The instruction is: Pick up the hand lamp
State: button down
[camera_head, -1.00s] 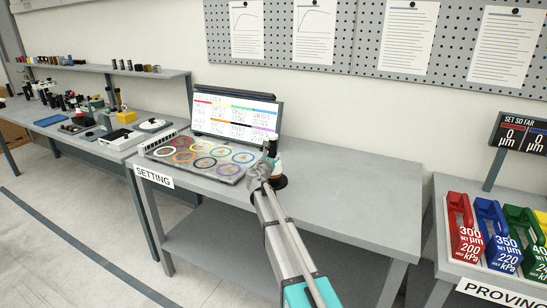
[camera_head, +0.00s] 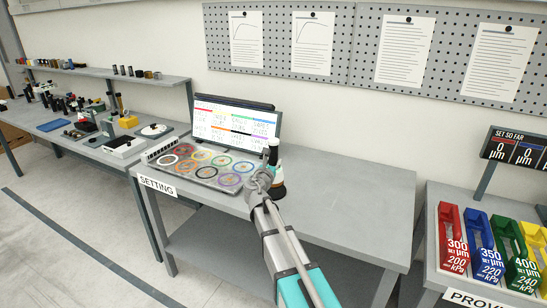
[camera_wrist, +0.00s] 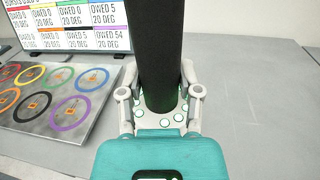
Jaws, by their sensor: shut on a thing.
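The hand lamp (camera_head: 277,181) stands upright at the right of the setting table's laptop-like panel. In the wrist view, my gripper (camera_wrist: 160,98) is shut around the lamp's black cylindrical body (camera_wrist: 160,50), with one finger on each side. Several pale dots with green rims show at its lower end. My gripper hides part of the lamp, and I cannot tell whether its base touches the table.
The grey setting table (camera_head: 345,200) is clear to the right. A screen (camera_head: 236,124) and a panel of coloured rings (camera_head: 208,165) stand left of the lamp. A crowded side bench (camera_head: 75,140) is at the left. Coloured blocks (camera_head: 488,245) sit on the right table.

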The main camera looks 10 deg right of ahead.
jog(key=shift+s+a+r+p, duration=0.1)
jog(key=shift+s+r+p, duration=0.15)
jog(key=shift+s, duration=0.4)
jog(key=shift+s+a+r+p, duration=0.1)
jog(key=shift+s+r, duration=0.2)
jog(key=shift+s, duration=0.3)
